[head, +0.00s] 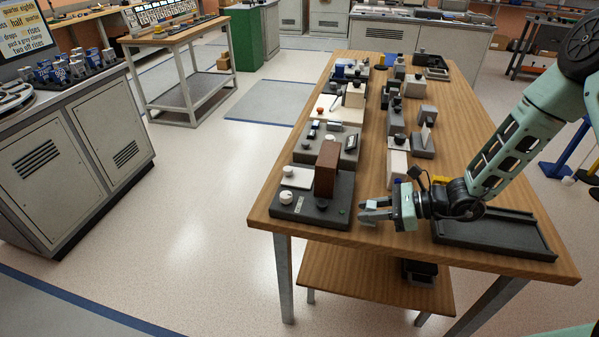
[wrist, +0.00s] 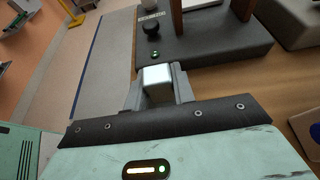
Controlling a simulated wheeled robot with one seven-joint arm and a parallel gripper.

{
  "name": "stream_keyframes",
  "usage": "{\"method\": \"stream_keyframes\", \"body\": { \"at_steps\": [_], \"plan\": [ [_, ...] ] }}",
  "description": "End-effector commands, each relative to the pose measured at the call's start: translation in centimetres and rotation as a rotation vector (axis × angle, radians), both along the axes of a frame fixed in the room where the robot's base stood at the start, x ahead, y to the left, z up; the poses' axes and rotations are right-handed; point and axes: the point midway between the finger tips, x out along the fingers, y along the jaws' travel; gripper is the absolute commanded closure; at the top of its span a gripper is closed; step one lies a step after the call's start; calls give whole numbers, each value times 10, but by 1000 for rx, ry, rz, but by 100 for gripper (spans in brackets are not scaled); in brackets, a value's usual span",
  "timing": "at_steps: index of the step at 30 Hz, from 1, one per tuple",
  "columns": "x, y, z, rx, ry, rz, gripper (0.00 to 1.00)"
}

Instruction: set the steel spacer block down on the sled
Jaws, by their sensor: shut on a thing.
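My gripper (head: 370,211) is above the front part of the wooden table, just right of a dark base unit (head: 305,212). In the wrist view its fingers (wrist: 158,88) are shut on a small pale steel spacer block (wrist: 157,76), which sits between the tips. The dark base (wrist: 215,48) lies just beyond the fingers, with a black knob, a green button and brown uprights. I cannot tell for sure which part is the sled. The block's underside is hidden, and its height above the table is unclear.
A shallow dark tray (head: 495,236) lies on the table right of my gripper. A brown upright block (head: 326,168) stands on the dark base. Several grey and white units line the table behind. Bare wood (head: 465,120) runs along the right side.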

Motion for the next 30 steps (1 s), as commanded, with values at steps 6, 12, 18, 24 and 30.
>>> {"method": "stream_keyframes", "body": {
  "at_steps": [6,12,18,24,30],
  "plan": [
    [0,0,18,0,0,0,100],
    [0,0,31,0,0,0,100],
    [0,0,42,0,0,0,100],
    [0,0,41,0,0,0,100],
    [0,0,41,0,0,0,100]
  ]
}}
